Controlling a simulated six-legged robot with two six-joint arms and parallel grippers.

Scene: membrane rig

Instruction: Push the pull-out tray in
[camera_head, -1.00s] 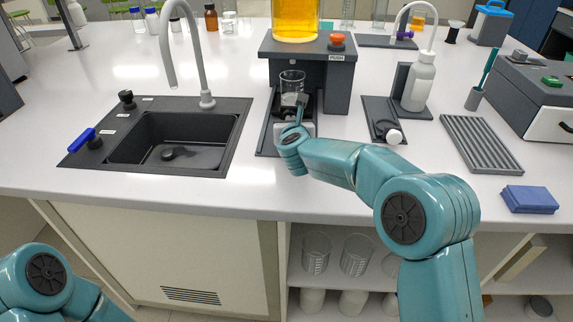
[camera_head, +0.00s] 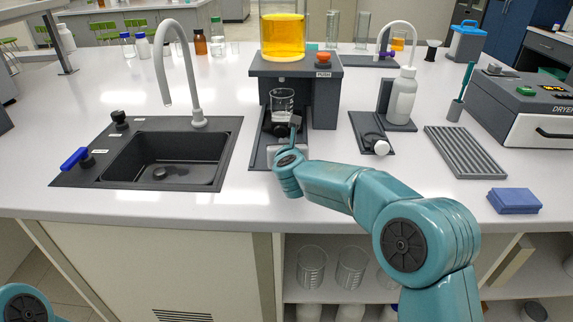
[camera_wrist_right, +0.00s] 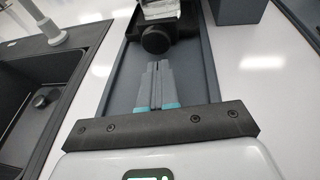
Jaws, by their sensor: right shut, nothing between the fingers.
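The membrane rig (camera_head: 325,100) is a dark block with a yellow-liquid cylinder (camera_head: 283,38) on top. A clear beaker (camera_head: 282,104) stands on its pull-out tray, at the front opening. The wrist view shows the tray's dark front with a round knob (camera_wrist_right: 155,40), above a grey channel (camera_wrist_right: 195,75). My right gripper (camera_head: 295,122) is shut and empty at the tray's front. In the wrist view its fingertips (camera_wrist_right: 158,64) point at the knob, very close; I cannot tell whether they touch. The arm hides part of the tray. My left gripper is out of view.
A black sink (camera_head: 165,160) with a grey tap (camera_head: 197,118) lies left of the rig. A white bottle (camera_head: 402,98), a ribbed grey rack (camera_head: 465,150), blue pads (camera_head: 514,200) and a dryer (camera_head: 530,110) stand right.

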